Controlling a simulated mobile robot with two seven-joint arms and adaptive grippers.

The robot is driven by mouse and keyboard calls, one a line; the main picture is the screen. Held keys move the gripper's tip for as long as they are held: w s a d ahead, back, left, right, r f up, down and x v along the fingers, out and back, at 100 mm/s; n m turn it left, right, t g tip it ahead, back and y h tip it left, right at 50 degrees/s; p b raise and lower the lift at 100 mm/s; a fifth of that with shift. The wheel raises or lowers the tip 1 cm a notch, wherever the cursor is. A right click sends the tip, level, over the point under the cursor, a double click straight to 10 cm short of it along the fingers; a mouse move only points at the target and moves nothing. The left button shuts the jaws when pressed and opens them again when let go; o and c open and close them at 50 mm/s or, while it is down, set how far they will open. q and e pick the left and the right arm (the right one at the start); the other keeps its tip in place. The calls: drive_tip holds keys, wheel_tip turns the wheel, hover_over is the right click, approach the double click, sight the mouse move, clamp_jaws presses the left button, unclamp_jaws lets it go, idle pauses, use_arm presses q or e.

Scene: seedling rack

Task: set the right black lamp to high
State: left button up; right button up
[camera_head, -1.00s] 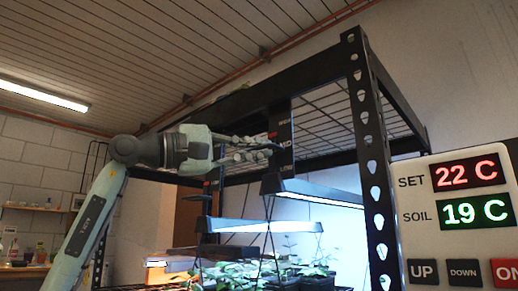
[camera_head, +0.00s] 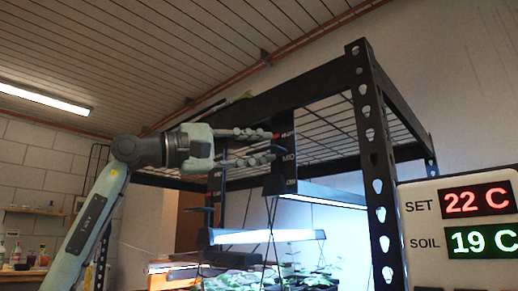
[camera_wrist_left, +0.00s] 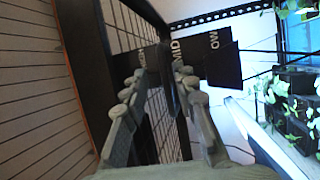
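The right lamp (camera_head: 330,195) is a long black hood with a lit underside, hanging under the black rack's top. A black plate (camera_head: 287,180) above its near end carries a column of white labels. A dark upright bar stands between the fingers there. My left gripper (camera_head: 272,146) is at the plate's upper part, its fingers apart, one above the other in the head view. I cannot tell whether they touch the bar. My right gripper is out of view.
A second lit lamp (camera_head: 268,236) hangs lower and to the left above green seedlings. The perforated rack post (camera_head: 375,170) stands right of the plate, with a wire shelf above. A white display panel (camera_head: 425,225) reads SET 22 C and SOIL 19 C at the right edge.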

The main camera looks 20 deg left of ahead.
use_arm(q)
drive_tip(key=shift+f, duration=0.1)
drive_tip(key=v, duration=1.2)
